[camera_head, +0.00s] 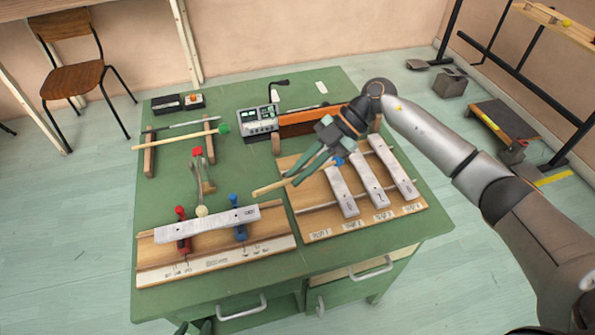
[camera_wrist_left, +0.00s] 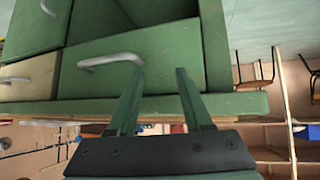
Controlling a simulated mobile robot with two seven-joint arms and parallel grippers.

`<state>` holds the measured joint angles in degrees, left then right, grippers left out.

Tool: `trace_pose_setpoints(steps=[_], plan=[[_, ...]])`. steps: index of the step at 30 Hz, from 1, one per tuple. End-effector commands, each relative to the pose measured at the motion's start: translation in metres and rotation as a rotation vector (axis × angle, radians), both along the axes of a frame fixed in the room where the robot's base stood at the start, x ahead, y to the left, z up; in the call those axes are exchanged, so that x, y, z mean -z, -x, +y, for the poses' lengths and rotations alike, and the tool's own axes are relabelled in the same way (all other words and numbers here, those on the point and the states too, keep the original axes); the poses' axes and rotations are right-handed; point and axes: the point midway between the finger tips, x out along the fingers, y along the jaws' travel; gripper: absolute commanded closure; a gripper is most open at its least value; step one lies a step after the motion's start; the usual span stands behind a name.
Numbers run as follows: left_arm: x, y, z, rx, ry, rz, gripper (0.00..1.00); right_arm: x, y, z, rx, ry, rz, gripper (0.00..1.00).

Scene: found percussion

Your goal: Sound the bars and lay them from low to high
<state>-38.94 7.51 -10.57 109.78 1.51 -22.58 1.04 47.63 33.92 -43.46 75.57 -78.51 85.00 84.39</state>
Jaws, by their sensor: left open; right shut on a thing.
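One silvery bar (camera_head: 185,228) lies across red and blue supports on the wooden stand (camera_head: 160,270) at the front left. Three more bars lie on the right rack (camera_head: 312,222): one above slot 2 (camera_head: 341,192), one above slot 3 (camera_head: 368,180), one above slot 4 (camera_head: 392,166). Slot 1 is bare. My right gripper (camera_head: 304,168) is shut on the wooden handle of a blue-headed mallet (camera_head: 268,188), held over the rack's left side. My left gripper (camera_head: 198,327) is at the lower edge, before the table front. It is open and empty in the left wrist view (camera_wrist_left: 157,82).
A green-headed mallet (camera_head: 165,141) lies across a wooden holder behind the stand. A forked metal piece with a red block (camera_head: 197,152) is near it. A device with green displays (camera_head: 257,120) stands at the back.

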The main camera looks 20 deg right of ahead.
Motion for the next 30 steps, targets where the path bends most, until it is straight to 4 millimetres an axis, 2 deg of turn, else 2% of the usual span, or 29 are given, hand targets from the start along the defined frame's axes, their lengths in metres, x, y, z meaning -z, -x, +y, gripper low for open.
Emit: trace_pose_setpoints(steps=[1,5,11,18,20,30], plan=[[0.02,0.0,0.0,0.0,0.0,0.001,0.5,0.019,-0.002,-0.002,0.002,-0.022,0.018,1.0],[0.043,0.0,0.0,0.0,0.0,0.002,0.5,0.039,-0.006,-0.008,0.001,-0.081,0.055,1.0],[0.024,0.001,0.0,0.0,-0.001,0.007,0.5,0.018,-0.005,-0.008,-0.002,-0.083,0.054,1.0],[-0.021,-0.001,0.0,0.001,0.001,0.0,0.5,-0.026,-0.005,-0.008,-0.001,-0.082,0.054,1.0],[-0.028,-0.001,-0.001,0.001,0.001,-0.003,0.5,-0.033,-0.005,-0.008,-0.002,-0.081,0.055,1.0],[-0.026,-0.001,-0.001,0.001,0.001,-0.001,0.5,-0.031,-0.005,-0.008,-0.001,-0.081,0.055,1.0]])
